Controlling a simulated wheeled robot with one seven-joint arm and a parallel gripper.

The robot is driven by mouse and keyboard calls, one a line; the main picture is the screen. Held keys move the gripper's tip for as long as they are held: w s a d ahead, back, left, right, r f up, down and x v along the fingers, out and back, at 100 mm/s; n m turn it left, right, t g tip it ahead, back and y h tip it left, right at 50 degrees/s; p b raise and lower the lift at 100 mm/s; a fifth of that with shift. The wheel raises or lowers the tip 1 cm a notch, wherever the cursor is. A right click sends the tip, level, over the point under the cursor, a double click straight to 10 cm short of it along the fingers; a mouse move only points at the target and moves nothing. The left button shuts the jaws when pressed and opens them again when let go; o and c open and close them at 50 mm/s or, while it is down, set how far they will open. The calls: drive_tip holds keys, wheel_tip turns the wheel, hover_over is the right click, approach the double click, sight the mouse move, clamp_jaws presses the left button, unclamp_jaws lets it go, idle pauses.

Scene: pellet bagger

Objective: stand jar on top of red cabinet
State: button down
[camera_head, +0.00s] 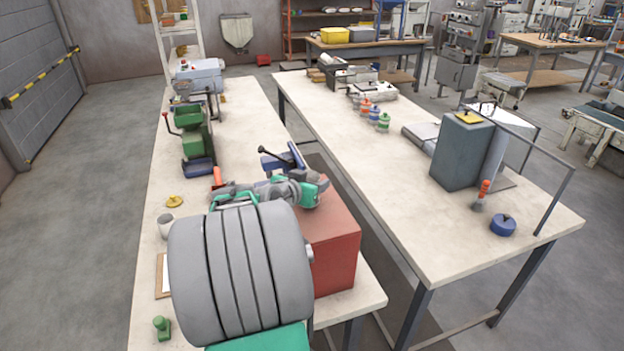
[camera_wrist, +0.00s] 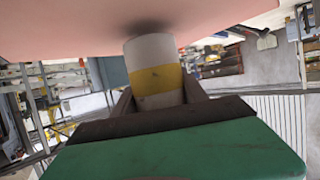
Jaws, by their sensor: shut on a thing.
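The jar (camera_wrist: 156,72) is pale with a yellow band and shows in the wrist view. My gripper (camera_wrist: 160,92) is shut on it, with one dark finger on each side. The red cabinet (camera_head: 335,257) stands at the near end of the left bench, and my wrist is over its top in the head view. The cabinet's red top (camera_wrist: 70,25) fills the upper edge of the wrist view. The jar's far end is at this surface over a dark shadow; I cannot tell if they touch. In the head view my arm hides the jar.
A blue vise (camera_head: 283,160) stands just behind the cabinet. A green machine (camera_head: 193,140), a yellow piece (camera_head: 174,201) and a pale cup (camera_head: 165,224) are on the left bench. The right bench (camera_head: 400,190) runs alongside, across a gap.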

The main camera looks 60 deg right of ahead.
drive_tip(key=shift+w+d+f, duration=0.1)
drive_tip(key=shift+w+f, duration=0.05)
drive_tip(key=shift+f, duration=0.35)
drive_tip(key=shift+f, duration=0.15)
drive_tip(key=c, duration=0.6)
unclamp_jaws()
